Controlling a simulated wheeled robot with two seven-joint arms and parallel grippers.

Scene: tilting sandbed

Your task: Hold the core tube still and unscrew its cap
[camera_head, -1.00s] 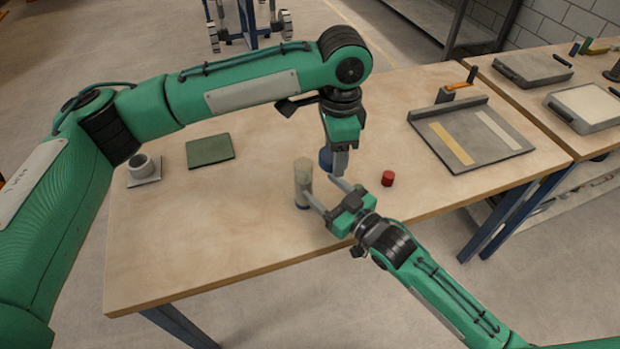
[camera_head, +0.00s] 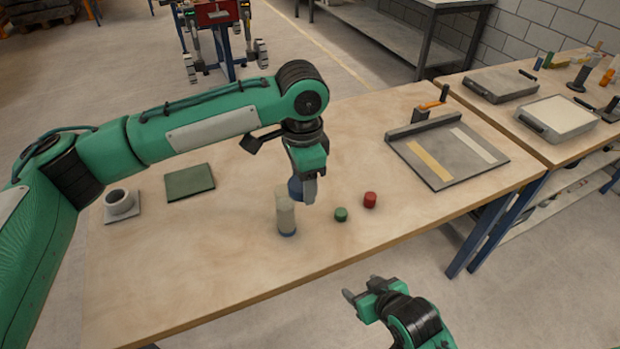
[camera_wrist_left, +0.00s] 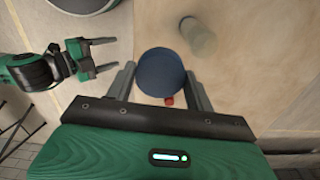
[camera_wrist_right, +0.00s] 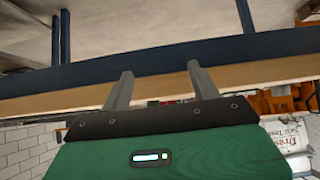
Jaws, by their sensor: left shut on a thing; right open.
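The core tube (camera_head: 286,214) stands upright on the table, pale with a blue band at its foot. My left gripper is shut on a round blue cap (camera_wrist_left: 160,72), held above the table beside the tube. The cap seems apart from the tube, and its underside is hidden. My right gripper (camera_head: 358,288) is open and empty in front of the table's front edge, away from the tube.
A green cap (camera_head: 341,214) and a red cap (camera_head: 370,200) lie right of the tube. A grey tray (camera_head: 425,172) lies at the table's right, a green pad (camera_head: 190,182) and a cup-like holder (camera_head: 119,203) at the left. The front of the table is clear.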

